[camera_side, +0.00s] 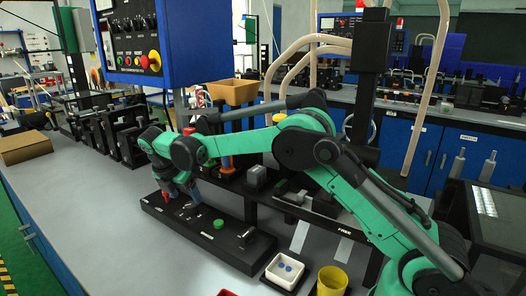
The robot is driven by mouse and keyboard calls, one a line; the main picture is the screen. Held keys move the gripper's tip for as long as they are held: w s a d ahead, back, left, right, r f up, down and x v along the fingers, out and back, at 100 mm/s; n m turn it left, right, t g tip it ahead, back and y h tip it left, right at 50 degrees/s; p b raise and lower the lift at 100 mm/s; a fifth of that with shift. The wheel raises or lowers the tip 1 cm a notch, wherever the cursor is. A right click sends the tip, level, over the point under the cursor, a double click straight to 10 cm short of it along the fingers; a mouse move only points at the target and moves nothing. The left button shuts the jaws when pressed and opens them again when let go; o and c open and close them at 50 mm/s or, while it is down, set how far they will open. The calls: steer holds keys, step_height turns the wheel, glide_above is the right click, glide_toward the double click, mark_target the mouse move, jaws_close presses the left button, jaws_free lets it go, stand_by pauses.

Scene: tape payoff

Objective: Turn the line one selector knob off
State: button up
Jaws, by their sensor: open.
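A long black control box (234,252) lies on the grey bench. On its top are a red part (165,196) at the left end, a green button (218,224) and a dark upright knob or lever (247,238) towards the right end. My gripper (181,202) is open and points down over the left part of this box. Its fingers hide some of the box top, and I cannot tell whether they touch anything. Labels are too small to read, so I cannot tell which control is the line one selector knob.
A blue-framed panel (176,40) with several knobs and a red button (154,60) stands behind on the left. A white tray (285,272) with blue pieces and a yellow cup (332,281) stand front right. A cardboard box (25,147) lies far left. The front left bench is clear.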

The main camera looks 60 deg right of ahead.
mark_target(191, 204)
steer(key=x, duration=0.4)
jaws_close()
stand_by(0.4)
steer(key=shift+w+m+g, duration=0.1)
steer(key=shift+m+g, duration=0.5)
steer(key=shift+m, duration=0.85)
steer(key=shift+m+g, duration=0.6)
steer(key=shift+m, duration=0.85)
